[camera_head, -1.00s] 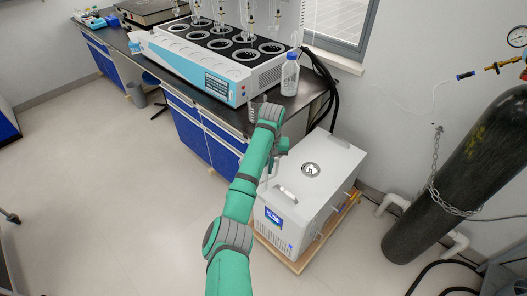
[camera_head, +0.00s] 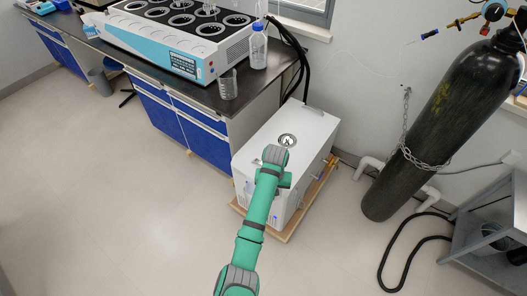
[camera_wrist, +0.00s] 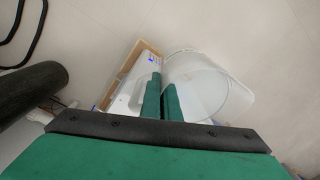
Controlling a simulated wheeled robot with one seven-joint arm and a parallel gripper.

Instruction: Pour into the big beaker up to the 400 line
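A clear glass beaker (camera_head: 228,85) stands upright on the front corner of the dark bench; its graduations are too small to read. My gripper (camera_wrist: 165,98) is closed to a narrow gap at the near side of a large clear cylindrical vessel (camera_wrist: 215,85), which seems held at its wall or handle. In the head view, part of this vessel (camera_head: 250,187) shows faintly left of my wrist, in front of the white machine. My fingers are hidden behind my arm there. I cannot tell whether the vessel holds liquid. A clear bottle with a blue cap (camera_head: 259,50) stands behind the bench beaker.
A multi-position distiller (camera_head: 185,38) fills the bench behind the beaker. A white chiller (camera_head: 300,135) stands on a wooden base beside the bench. A chained dark gas cylinder (camera_head: 440,130) and a grey shelf (camera_head: 480,240) are at the right. The floor at left is open.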

